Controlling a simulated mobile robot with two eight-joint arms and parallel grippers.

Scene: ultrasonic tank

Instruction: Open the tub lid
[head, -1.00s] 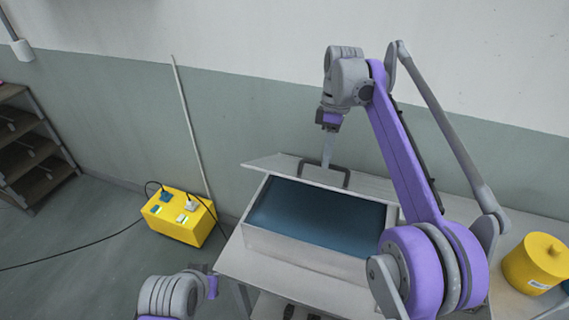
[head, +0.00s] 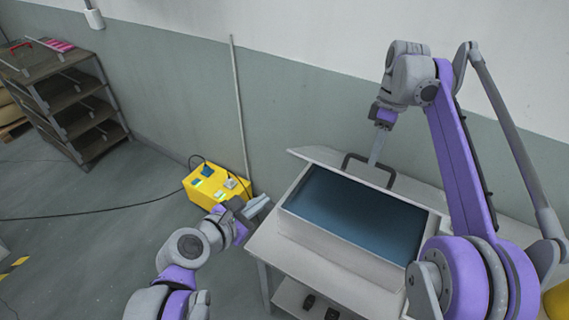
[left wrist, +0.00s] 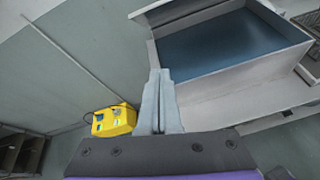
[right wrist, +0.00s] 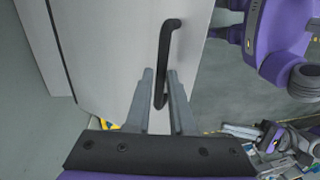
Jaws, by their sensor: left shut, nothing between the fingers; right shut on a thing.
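The tub (head: 330,248) is a pale grey box with dark blue liquid inside. Its lid (head: 322,157) is open, raised along the back edge of the tub. My right gripper (head: 375,162) is shut on the black lid handle (head: 352,158). In the right wrist view the handle (right wrist: 165,45) passes between the fingers (right wrist: 160,80), with the lid (right wrist: 105,45) behind it. My left gripper (head: 265,203) is shut and empty at the left of the tub. In the left wrist view its fingers (left wrist: 160,80) are together, apart from the tub (left wrist: 230,72).
The tub stands on a pale table (head: 265,245). A yellow power box (head: 205,186) with cables is on the floor to the left. A shelf rack (head: 75,105) stands farther left. A thin pole (head: 238,110) leans on the wall behind. Floor between them is clear.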

